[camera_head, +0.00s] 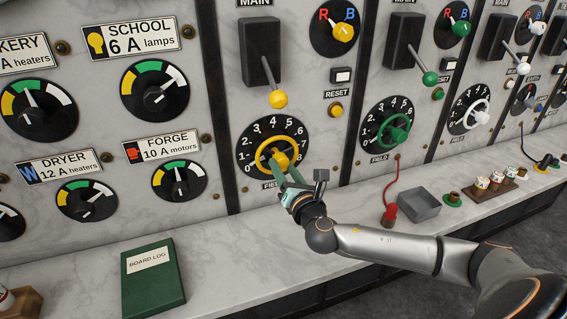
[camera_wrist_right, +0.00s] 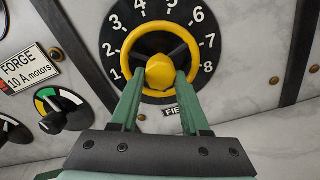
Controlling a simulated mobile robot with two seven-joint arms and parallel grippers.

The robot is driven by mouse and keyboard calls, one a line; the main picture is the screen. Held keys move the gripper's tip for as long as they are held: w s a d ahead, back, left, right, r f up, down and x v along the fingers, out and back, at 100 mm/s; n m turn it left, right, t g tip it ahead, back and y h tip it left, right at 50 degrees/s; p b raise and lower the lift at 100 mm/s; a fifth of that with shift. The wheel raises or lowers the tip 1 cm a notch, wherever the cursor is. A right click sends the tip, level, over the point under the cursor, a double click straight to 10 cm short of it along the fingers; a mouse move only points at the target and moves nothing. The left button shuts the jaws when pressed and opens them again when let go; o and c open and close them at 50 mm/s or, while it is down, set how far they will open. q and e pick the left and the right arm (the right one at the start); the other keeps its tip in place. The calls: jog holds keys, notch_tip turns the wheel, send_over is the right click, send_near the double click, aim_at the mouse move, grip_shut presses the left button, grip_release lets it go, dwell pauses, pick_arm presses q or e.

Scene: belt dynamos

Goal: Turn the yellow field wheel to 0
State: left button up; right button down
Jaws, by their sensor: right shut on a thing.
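The yellow field wheel (camera_head: 262,150) sits on a black dial numbered around its rim, on the marble panel. In the right wrist view the yellow wheel (camera_wrist_right: 127,48) fills the upper middle, with numbers from 1 to 8 showing. My right gripper (camera_head: 281,170) has its green fingers at the wheel's hub. In the right wrist view my right gripper (camera_wrist_right: 159,80) is shut on the yellow hub knob (camera_wrist_right: 160,72), one finger on each side. Where the wheel's pointer stands cannot be told. My left gripper is not in view.
A yellow-knobbed main lever (camera_head: 278,99) hangs above the dial. A green wheel (camera_head: 396,133) and a white wheel (camera_head: 476,115) are on panels to the right.

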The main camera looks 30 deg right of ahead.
jog(key=shift+n, duration=1)
jog(key=shift+c, duration=1.9)
grip_release()
jog(key=shift+s, duration=0.1)
jog(key=b+v, duration=0.1)
jog(key=v, duration=1.1)
jog(key=shift+s+b, duration=0.2)
jog(key=shift+b, duration=0.2)
jog(key=shift+f, duration=0.1)
